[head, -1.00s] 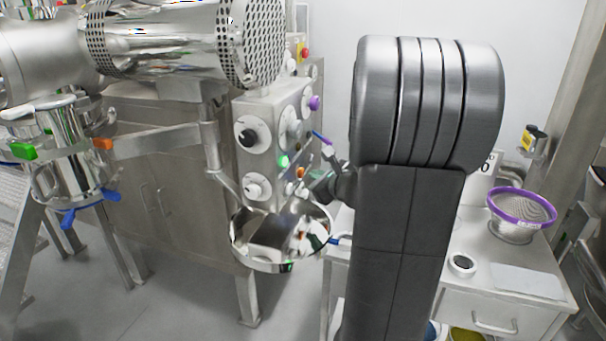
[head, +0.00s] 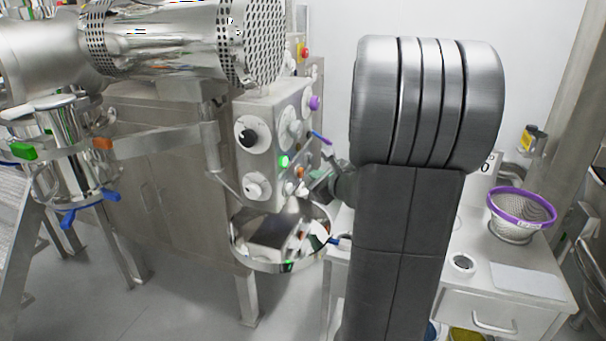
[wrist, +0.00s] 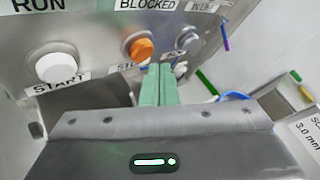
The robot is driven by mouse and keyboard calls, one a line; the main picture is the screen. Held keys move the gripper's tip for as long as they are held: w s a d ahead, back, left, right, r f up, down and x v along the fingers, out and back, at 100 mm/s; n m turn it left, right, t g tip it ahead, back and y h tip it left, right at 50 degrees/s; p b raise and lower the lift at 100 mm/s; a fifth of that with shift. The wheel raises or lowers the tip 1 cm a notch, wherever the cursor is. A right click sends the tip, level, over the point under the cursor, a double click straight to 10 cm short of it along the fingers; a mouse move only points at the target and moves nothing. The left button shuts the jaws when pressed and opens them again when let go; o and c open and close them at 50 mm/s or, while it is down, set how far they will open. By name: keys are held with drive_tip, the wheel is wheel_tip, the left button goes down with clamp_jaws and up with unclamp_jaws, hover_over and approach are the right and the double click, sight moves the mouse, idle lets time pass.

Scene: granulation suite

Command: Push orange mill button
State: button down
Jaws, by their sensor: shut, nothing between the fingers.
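The orange mill button (wrist: 139,47) stands out from the metal control panel in the wrist view, with a partly covered label under it. It is also a small orange spot in the head view (head: 301,172). My gripper (wrist: 158,68) has its two green fingers pressed together and empty. In the wrist view the fingertips show just below and right of the orange button; I cannot tell whether they touch the panel. In the head view my gripper (head: 309,193) is small beside the lower panel, partly hidden by my arm.
A white START button (wrist: 57,67) is left of the orange one, and a grey button (wrist: 187,40) is right. In the head view a round steel bowl (head: 240,262) sits below the panel. A purple-rimmed sieve (head: 521,207) stands on the right-hand table.

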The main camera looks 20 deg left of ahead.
drive_tip(key=shift+a, duration=0.9)
idle(0.8)
drive_tip(key=shift+d, duration=0.1)
drive_tip(key=shift+d+b, duration=0.3)
drive_tip(key=shift+d, duration=0.5)
drive_tip(key=d, duration=0.5)
drive_tip(key=shift+s, duration=0.1)
idle(0.7)
